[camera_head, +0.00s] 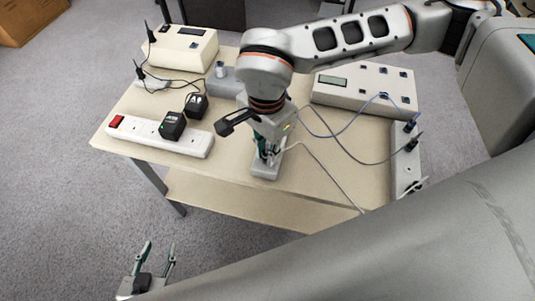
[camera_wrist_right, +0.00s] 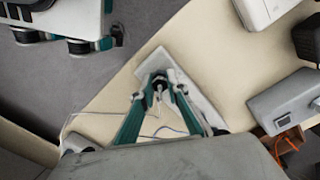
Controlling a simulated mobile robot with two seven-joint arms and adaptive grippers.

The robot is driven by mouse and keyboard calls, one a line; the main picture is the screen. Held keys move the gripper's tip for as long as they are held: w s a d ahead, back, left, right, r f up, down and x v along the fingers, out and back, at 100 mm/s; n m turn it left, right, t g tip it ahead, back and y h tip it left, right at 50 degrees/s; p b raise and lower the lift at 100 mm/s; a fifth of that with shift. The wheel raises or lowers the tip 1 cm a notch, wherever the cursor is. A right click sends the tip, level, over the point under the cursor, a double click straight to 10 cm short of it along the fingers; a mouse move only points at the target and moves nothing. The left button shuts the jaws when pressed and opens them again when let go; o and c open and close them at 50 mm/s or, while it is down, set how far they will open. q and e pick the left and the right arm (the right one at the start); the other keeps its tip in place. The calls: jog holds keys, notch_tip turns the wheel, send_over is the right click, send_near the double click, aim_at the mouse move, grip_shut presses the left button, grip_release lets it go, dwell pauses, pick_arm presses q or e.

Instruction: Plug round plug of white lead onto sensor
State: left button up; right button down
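My right gripper (camera_head: 268,158) points down over a pale grey block (camera_head: 265,172) at the table's front edge. In the right wrist view its teal fingers (camera_wrist_right: 159,82) come together around a small dark and white piece, apparently the white lead's round plug. The white lead (camera_head: 325,168) runs from there to the right across the table. The fingers hide most of the plug, and I cannot tell whether it touches the block. A metal cylinder (camera_head: 220,69), possibly the sensor, stands on a grey box (camera_head: 224,84) behind. My left gripper (camera_head: 148,268) is open and empty, low at left.
A power strip (camera_head: 160,137) with black adapters lies at the left. A cream device (camera_head: 184,47) stands at the back left and a larger one (camera_head: 366,88) at the right. A pale holder (camera_head: 405,169) has dark plugs. Blue and black leads cross the right side.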

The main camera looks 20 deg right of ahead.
pick_arm(q)
jog(key=shift+w+r+p, duration=0.2)
jog(key=shift+r+p, duration=0.1)
jog(key=shift+r, duration=0.15)
pick_arm(e)
jog(key=shift+r, duration=0.35)
jog(key=shift+r+p, duration=1)
jog(key=shift+r, duration=0.65)
pick_arm(q)
jog(key=r, duration=0.1)
jog(key=w+r, duration=0.1)
jog(key=r, duration=0.1)
jog(key=shift+w+r+t, duration=0.1)
jog(key=shift+w+t, duration=0.05)
jog(key=shift+t, duration=0.15)
